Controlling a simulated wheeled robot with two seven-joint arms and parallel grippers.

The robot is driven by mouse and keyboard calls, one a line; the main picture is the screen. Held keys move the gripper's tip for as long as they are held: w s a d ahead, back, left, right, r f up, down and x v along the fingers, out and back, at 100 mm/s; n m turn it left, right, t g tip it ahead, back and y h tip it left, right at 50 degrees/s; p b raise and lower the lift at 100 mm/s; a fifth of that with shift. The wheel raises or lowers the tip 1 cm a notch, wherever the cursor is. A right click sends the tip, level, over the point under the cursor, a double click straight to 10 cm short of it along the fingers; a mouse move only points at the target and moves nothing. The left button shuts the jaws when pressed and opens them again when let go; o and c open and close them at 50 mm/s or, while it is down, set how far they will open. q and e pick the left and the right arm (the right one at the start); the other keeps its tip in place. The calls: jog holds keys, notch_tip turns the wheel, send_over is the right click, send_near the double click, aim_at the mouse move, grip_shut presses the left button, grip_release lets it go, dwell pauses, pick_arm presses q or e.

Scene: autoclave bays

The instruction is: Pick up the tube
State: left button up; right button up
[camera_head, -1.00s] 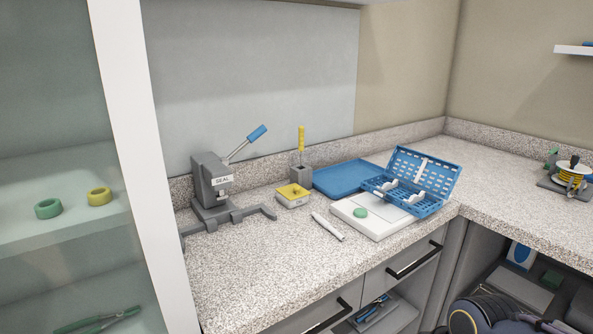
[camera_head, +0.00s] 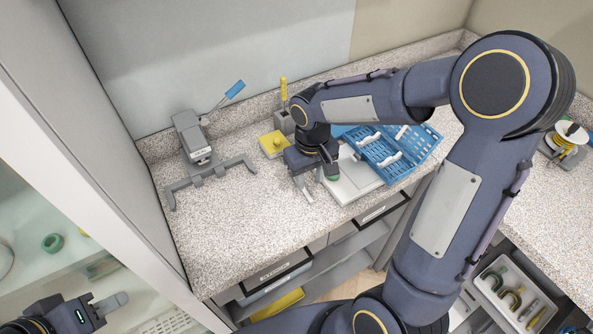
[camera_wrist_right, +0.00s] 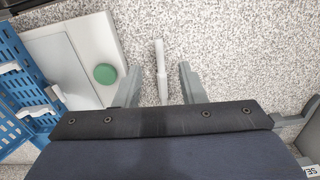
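The tube (camera_wrist_right: 161,72) is a thin, whitish, pen-like piece lying on the speckled counter. In the right wrist view it lies between the two fingers of my right gripper (camera_wrist_right: 158,88), which is open with gaps on both sides. In the head view my right gripper (camera_head: 314,184) points down at the counter, left of the white pad, and it mostly hides the tube. Whether the fingers are at the tube's height is unclear. My left gripper (camera_head: 108,303) is low at the left edge, beside the glass cabinet, far from the tube; its opening is unclear.
A white pad (camera_wrist_right: 76,52) with a green disc (camera_wrist_right: 105,74) lies beside the right gripper. A blue cassette (camera_head: 397,150) stands behind it. A grey sealer (camera_head: 192,140) and a yellow-topped block (camera_head: 273,144) stand to the left. The counter's front left (camera_head: 225,225) is clear.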

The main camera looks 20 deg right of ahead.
aim_at(309, 196)
notch_tip(309, 196, down, 7)
jog(key=shift+w+r+p, duration=0.15)
jog(key=shift+p, duration=0.55)
grip_shut()
